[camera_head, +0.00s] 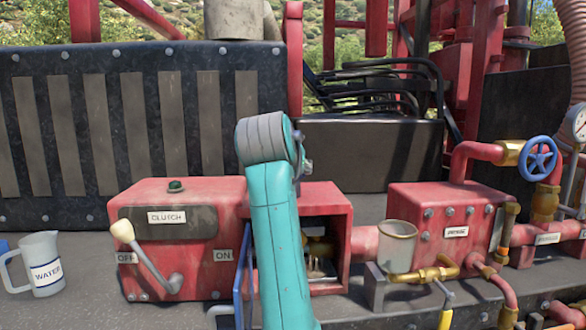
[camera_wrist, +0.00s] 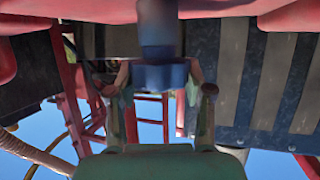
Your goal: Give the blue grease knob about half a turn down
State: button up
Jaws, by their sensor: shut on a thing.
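The blue grease knob (camera_wrist: 160,76) shows in the wrist view, at the lower end of a dark blue-grey cylinder (camera_wrist: 158,25) that comes down from the top of the picture. My gripper (camera_wrist: 160,84) has one finger on each side of the knob and is shut on it. In the head view my teal arm stands in front of the open red box, and the gripper and the knob are hidden. The knob's turn angle cannot be told.
A red clutch box (camera_head: 180,238) with a cream-tipped lever (camera_head: 148,252) stands left of my arm, and a white WATER jug (camera_head: 41,264) at far left. Right are an open red box (camera_head: 342,235), a cup (camera_head: 396,246), a red pump block (camera_head: 440,205) and a blue valve wheel (camera_head: 538,158).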

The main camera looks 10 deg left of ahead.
jog(key=o, duration=1.2)
jog(key=shift+c, duration=0.2)
jog(key=v, duration=1.2)
jog(key=shift+w, duration=0.1)
